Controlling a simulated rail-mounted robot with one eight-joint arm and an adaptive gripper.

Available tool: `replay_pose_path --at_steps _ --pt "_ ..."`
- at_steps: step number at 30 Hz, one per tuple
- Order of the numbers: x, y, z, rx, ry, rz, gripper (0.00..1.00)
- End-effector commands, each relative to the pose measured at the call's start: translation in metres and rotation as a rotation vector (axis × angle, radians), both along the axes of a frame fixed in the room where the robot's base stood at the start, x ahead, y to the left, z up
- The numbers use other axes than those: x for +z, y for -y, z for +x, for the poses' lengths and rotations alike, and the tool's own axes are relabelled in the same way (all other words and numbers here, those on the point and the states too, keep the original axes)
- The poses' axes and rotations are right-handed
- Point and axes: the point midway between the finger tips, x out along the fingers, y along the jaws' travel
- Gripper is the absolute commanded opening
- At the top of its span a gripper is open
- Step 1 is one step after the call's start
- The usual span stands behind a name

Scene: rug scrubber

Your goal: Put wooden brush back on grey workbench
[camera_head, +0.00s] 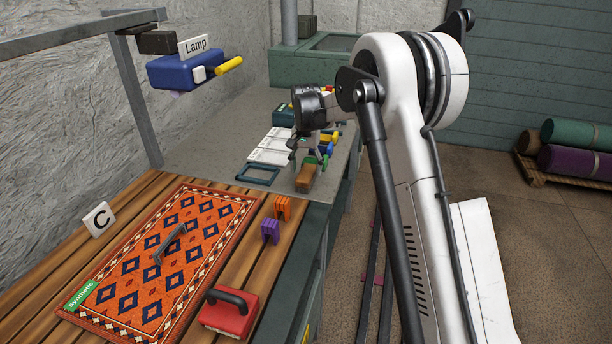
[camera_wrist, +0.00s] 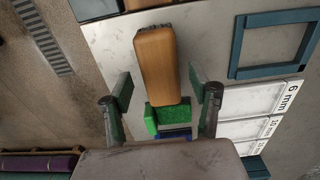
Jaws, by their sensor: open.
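The wooden brush (camera_head: 305,179) is a brown block near the front edge of the grey workbench (camera_head: 222,143). It also shows in the wrist view (camera_wrist: 160,62), with dark bristles at its upper end. It appears to rest on the bench top, though its underside is hidden. My gripper (camera_head: 306,152) is just behind and above the brush in the head view. In the wrist view the gripper (camera_wrist: 162,92) has its green-padded fingers spread on either side of the brush's lower end, with a visible gap on both sides.
Close behind the brush is a green block (camera_wrist: 168,118). A teal frame (camera_head: 257,174) and white labelled cards (camera_head: 270,150) lie left. The patterned rug (camera_head: 205,215), orange (camera_head: 283,207) and purple (camera_head: 270,230) pieces and a red scrubber (camera_head: 229,315) occupy the wooden slats.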

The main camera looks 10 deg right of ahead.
Motion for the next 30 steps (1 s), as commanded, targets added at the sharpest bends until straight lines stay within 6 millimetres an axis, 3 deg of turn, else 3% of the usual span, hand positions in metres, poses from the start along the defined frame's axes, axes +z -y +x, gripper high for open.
replay_pose_path --at_steps 3,9,19,23,30 --pt "0.027 0.0 0.0 0.0 0.0 0.0 0.57" --pt "0.062 0.0 0.0 0.0 0.0 0.0 0.57" --pt "0.092 0.0 -0.005 0.006 0.008 0.0 0.57" --pt "0.113 0.0 -0.023 0.03 0.037 0.0 0.57" --pt "0.162 0.0 -0.08 0.101 0.122 -0.006 0.57"
